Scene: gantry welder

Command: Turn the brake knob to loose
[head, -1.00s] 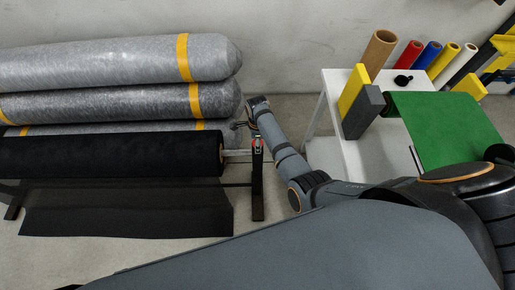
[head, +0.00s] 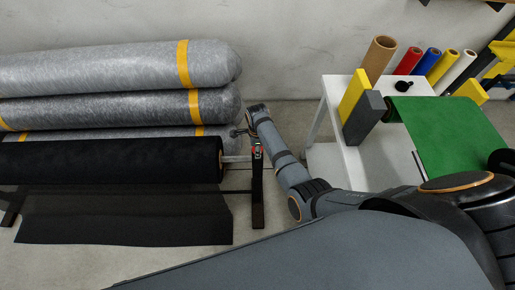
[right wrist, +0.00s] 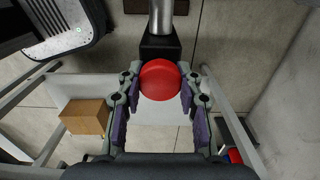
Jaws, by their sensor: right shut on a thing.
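The red round brake knob (right wrist: 160,80) sits at the end of a black block and metal shaft in the right wrist view. My right gripper (right wrist: 160,92) has its two fingers on either side of the knob and is shut on it. In the head view, the right gripper (head: 243,130) is small, at the black stand's top beside the roll's shaft. Only a little red of the knob (head: 257,149) shows there. I cannot read any mark for the knob's turn. My left gripper is not in view.
A black fabric roll (head: 110,160) hangs left of the stand (head: 257,195). Grey wrapped rolls (head: 100,65) lie behind it. A white table (head: 375,160) with coloured rolls and a green sheet (head: 445,130) stands right. A cardboard box (right wrist: 87,117) shows in the right wrist view.

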